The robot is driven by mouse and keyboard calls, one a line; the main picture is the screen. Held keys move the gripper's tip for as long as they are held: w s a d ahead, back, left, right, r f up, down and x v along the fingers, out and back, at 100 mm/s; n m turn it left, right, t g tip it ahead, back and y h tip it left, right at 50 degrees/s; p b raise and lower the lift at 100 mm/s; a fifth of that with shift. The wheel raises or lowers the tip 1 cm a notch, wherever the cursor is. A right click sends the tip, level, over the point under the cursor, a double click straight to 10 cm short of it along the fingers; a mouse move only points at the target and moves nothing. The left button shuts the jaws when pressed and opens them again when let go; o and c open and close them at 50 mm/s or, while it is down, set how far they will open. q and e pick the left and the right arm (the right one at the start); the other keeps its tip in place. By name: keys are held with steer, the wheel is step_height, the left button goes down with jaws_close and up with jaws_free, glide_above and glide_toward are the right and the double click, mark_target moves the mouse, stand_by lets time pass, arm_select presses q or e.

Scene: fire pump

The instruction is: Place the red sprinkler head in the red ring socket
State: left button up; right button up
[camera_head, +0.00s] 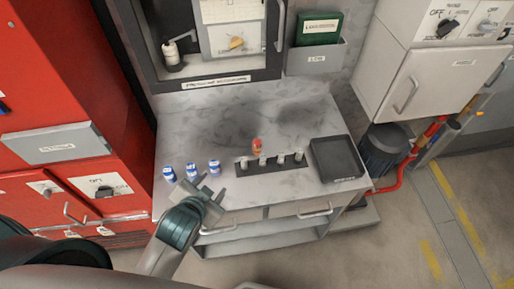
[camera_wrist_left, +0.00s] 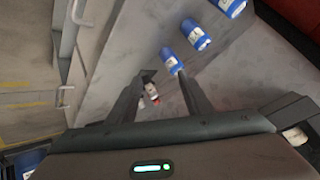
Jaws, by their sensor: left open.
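A small red-topped piece, which looks like the red sprinkler head (camera_head: 257,145), stands on the grey bench at the back edge of a dark strip. The dark strip (camera_head: 270,166) holds several small pale upright pieces; I cannot make out a red ring socket among them. My left gripper (camera_head: 212,190) is open and empty at the bench's front, just before the blue-topped pieces and left of the strip. In the left wrist view its fingers (camera_wrist_left: 164,78) are spread, with a small red and white piece (camera_wrist_left: 152,91) showing partly behind one finger. My right gripper is out of view.
Three blue and white pieces (camera_head: 192,170) stand in a row at the bench's left front. A black tray (camera_head: 336,159) lies right of the strip. A dark-framed cabinet (camera_head: 146,62) stands behind. The bench (camera_head: 205,122) is clear toward the back left.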

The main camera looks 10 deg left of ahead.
arm_select(q)
steer(key=s+f+n+g, duration=0.4)
steer(key=s+f+g, duration=0.2)
steer(key=s+f, duration=0.7)
steer(key=s+f+g+b, duration=0.1)
steer(key=s+f+b, duration=0.2)
steer(key=f, duration=1.1)
steer(key=s+f+b, duration=0.2)
steer(key=s+f, duration=0.1)
steer(key=f, duration=1.1)
steer(key=s+a+f+b, duration=0.1)
steer(key=s+f+b, duration=0.1)
steer(key=s+f, duration=0.6)
steer(key=s+a+f+g+b, duration=0.1)
steer(key=s+a+f+b, duration=0.1)
steer(key=s+f, duration=0.6)
steer(key=shift+s+a+f+m+g+h+b, duration=0.3)
steer(key=shift+f+m+b, duration=0.1)
steer(key=shift+f, duration=1.4)
steer(key=shift+c, duration=0.3)
